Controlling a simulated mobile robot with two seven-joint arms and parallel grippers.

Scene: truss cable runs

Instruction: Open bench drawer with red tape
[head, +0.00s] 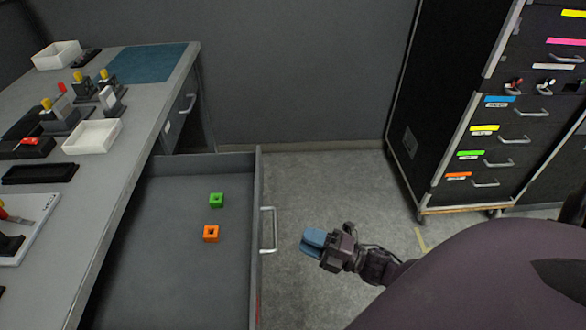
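A wide grey bench drawer (175,275) stands pulled far out from under the bench on the left. Its silver bar handle (268,230) is on the drawer front, facing right. A small strip of red (258,308) shows low on that front, seen nearly edge-on. My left gripper is not in view.
The bench top (140,122) carries white trays (92,136), a blue mat (150,62) and several small devices. Another bench drawer (182,112) behind is shut. A black cabinet (480,130) with colour-taped drawers stands right. Floor between is clear.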

